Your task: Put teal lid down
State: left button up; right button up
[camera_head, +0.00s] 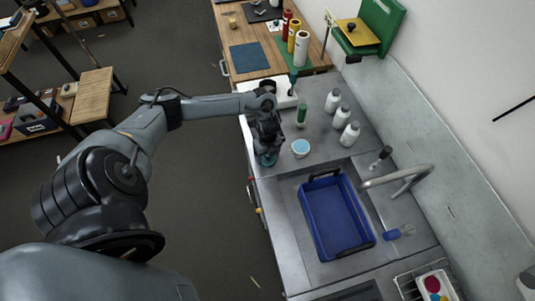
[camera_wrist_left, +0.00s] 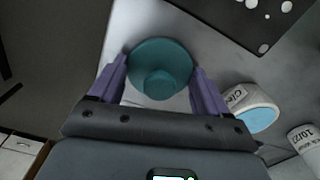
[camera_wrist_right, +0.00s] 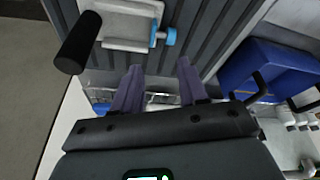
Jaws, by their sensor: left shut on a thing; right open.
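The teal lid (camera_wrist_left: 160,68) is round with a raised knob in the left wrist view. It sits between the two purple fingers of my left gripper (camera_wrist_left: 163,85), which is shut on it. In the head view the teal lid (camera_head: 267,160) shows under my left gripper (camera_head: 267,152), low over the left edge of the grey counter. I cannot tell whether the lid touches the counter. A white jar with light blue contents (camera_head: 301,148) stands open just right of it; it also shows in the left wrist view (camera_wrist_left: 252,112). My right gripper (camera_wrist_right: 157,72) is open and empty.
A blue tub (camera_head: 333,215) sits in the sink, with a tap (camera_head: 398,178) to its right. Several white bottles (camera_head: 340,117) and a green-labelled tube (camera_head: 302,115) stand behind the jar. Bare counter (camera_head: 305,165) lies between jar and sink.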

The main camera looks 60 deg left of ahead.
pick_arm(q)
jog(key=shift+f, duration=0.15)
jog(key=o, duration=1)
jog(key=shift+r, duration=0.25)
notch_tip(320, 180, up, 10)
jog(key=shift+r+p, duration=0.25)
jog(key=shift+p, duration=0.75)
jog(key=shift+r, duration=0.7)
jog(key=shift+s+p, duration=0.1)
jog(key=shift+p, duration=0.2)
